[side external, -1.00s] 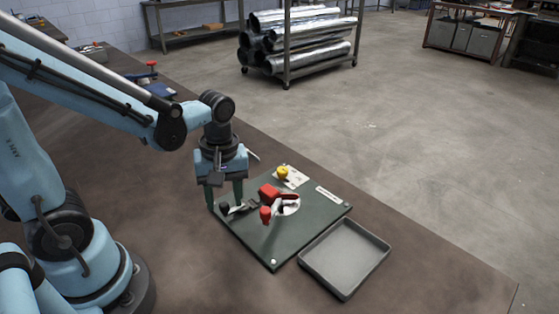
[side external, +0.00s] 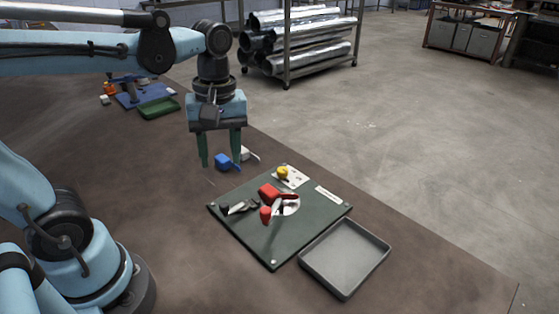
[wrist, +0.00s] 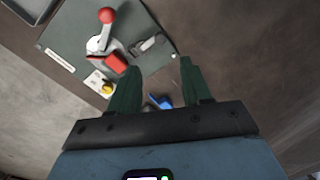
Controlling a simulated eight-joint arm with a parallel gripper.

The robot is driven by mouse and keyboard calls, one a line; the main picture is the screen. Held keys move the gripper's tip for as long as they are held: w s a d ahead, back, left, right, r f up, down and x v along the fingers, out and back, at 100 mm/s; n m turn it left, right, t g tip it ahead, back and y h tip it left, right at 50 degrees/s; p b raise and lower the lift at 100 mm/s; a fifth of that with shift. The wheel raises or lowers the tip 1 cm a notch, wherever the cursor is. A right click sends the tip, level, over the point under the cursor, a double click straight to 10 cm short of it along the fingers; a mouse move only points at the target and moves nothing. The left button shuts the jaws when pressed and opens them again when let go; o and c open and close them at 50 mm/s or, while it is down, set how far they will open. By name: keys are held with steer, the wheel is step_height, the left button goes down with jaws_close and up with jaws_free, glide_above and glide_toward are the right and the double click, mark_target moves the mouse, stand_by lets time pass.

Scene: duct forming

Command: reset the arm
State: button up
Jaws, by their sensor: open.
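My gripper (side external: 221,164) is open and empty, raised above the table behind and left of a dark green board; its two green fingers also show in the wrist view (wrist: 162,85). The board (side external: 245,235) lies flat on the brown table. It carries a red-handled lever (side external: 266,214) on a pale round base, a red block (side external: 268,192), a dark and grey clamp-like part (side external: 238,208) and a yellow knob (side external: 282,172) on a white plate. The red-handled lever (wrist: 106,17) and red block (wrist: 116,62) also show in the wrist view.
A grey empty tray (side external: 345,258) lies right of the board. A blue object (side external: 225,161) and a white one (side external: 246,153) lie near my fingers. A blue fixture (side external: 146,93) and green tray (side external: 160,108) stand at the back left. The left part of the table is clear.

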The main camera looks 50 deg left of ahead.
stand_by(0.3)
steer(key=f+m+t, duration=0.1)
steer(key=m+t, duration=0.1)
steer(key=m, duration=0.2)
steer(key=w+m+t, duration=0.1)
steer(key=m+t, duration=0.2)
steer(key=m, duration=0.1)
steer(key=w+d+f+m+t, duration=0.1)
steer(key=m+t, duration=0.1)
steer(key=m, duration=0.2)
steer(key=shift+w+f+m+t, duration=0.1)
steer(key=shift+f+m+t, duration=0.2)
steer(key=shift+m+t, duration=0.1)
